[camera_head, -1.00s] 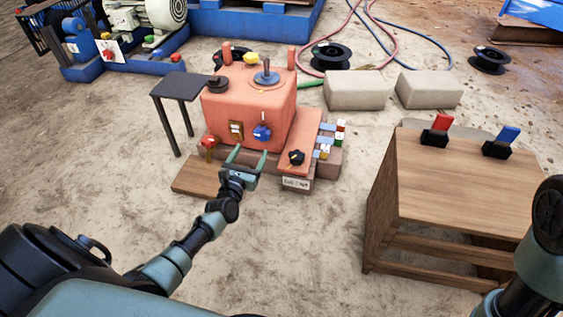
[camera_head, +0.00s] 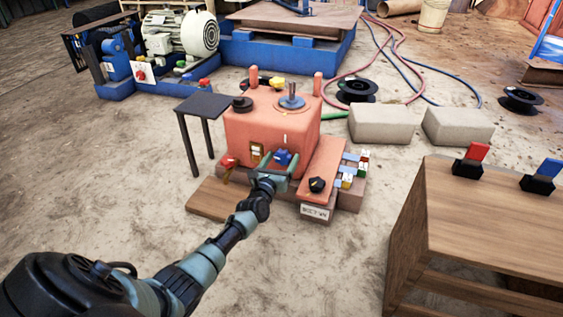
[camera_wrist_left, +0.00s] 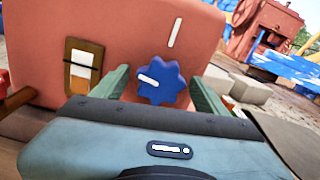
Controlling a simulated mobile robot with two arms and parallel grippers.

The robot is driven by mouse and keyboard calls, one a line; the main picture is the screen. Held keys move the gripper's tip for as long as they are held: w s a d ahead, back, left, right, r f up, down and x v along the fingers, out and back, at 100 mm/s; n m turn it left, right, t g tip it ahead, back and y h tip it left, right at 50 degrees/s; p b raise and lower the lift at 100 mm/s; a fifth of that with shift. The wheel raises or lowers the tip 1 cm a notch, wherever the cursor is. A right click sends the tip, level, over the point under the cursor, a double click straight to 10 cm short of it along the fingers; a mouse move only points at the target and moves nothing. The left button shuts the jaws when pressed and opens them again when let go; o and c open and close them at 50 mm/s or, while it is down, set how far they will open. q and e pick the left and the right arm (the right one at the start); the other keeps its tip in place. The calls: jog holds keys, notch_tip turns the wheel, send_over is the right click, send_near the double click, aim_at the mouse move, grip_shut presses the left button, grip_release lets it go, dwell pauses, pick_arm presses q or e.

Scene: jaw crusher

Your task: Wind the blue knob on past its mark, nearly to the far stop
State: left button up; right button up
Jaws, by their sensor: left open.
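The blue knob (camera_head: 283,157) is on the front face of the red-orange machine box (camera_head: 265,133). In the left wrist view the knob (camera_wrist_left: 162,81) is lobed, with a white pointer line aimed to the upper left. A white mark (camera_wrist_left: 175,33) is on the box above it, slightly right. My left gripper (camera_head: 279,161) is open in front of the knob. In the wrist view its green fingers (camera_wrist_left: 161,87) stand left and right of the knob, with a gap visible on the left side. Whether the fingertips touch the knob cannot be told. My right gripper is not in view.
Left of the knob is a switch plate (camera_wrist_left: 84,66); a red-handled part (camera_head: 229,162) is at the lower left. A black knob (camera_head: 317,185) is on the sloped panel to the right. A dark side table (camera_head: 203,106) and a wooden bench (camera_head: 490,205) stand nearby.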

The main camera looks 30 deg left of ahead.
pick_arm(q)
jog(key=c, duration=1.4)
